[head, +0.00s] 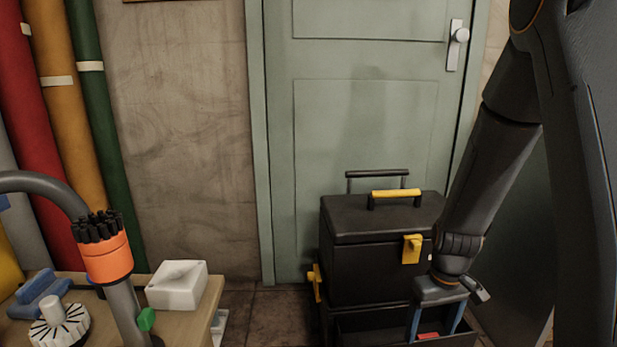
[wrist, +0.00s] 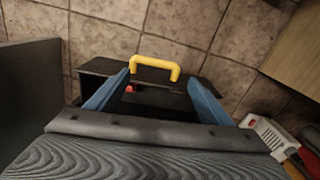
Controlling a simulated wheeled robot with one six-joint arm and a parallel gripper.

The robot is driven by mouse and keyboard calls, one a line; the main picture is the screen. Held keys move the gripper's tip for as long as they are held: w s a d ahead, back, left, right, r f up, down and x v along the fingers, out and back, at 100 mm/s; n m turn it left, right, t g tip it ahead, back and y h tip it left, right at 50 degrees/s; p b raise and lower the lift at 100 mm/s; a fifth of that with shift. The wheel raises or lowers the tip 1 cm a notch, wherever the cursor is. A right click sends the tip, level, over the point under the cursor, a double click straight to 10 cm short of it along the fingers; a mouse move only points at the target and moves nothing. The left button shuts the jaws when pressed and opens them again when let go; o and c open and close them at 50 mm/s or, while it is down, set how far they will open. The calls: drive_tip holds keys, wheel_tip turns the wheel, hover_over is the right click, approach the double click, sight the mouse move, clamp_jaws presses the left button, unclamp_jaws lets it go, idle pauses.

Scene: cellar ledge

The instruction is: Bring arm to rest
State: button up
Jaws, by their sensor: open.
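My gripper (head: 437,322) hangs at the lower right of the head view, at the end of my arm, in front of the black toolbox (head: 365,270). Its two blue fingers are spread apart with nothing between them. They point down over the open lower compartment (head: 375,328) of the toolbox. A small red thing (head: 428,336) shows in that compartment. In the wrist view the fingers (wrist: 160,85) stand on either side of the dark compartment, with a yellow handle (wrist: 155,63) beyond them. I cannot tell whether the fingers touch anything.
A green door (head: 365,130) is behind the toolbox. Tiled floor (wrist: 110,35) lies open beyond the toolbox.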

drive_tip(key=s+a+r+n, duration=0.1)
drive_tip(key=s+a+r, duration=0.3)
drive_tip(key=a+r, duration=0.45)
drive_tip(key=s+a+r+n, duration=0.1)
drive_tip(key=s+a+r, duration=0.35)
drive_tip(key=a, duration=0.75)
drive_tip(key=s+a+r+n+y, duration=0.1)
drive_tip(key=s+a+r, duration=0.35)
drive_tip(key=s, duration=0.35)
drive_tip(key=s+a+r+n+y, duration=0.1)
drive_tip(key=s+a+r, duration=0.35)
drive_tip(key=s, duration=0.25)
drive_tip(key=d+r+m+h+p, duration=0.1)
drive_tip(key=d+r+m+p, duration=0.2)
drive_tip(key=d+r+p, duration=0.7)
drive_tip(key=d+r+m+h+p, duration=0.1)
drive_tip(key=d+r+m+p, duration=0.2)
drive_tip(key=d+r+p, duration=0.7)
wheel_tip(320, 180, up, 6)
drive_tip(key=p, duration=1.6)
drive_tip(key=shift+s, duration=0.2)
drive_tip(key=shift+d, duration=0.1)
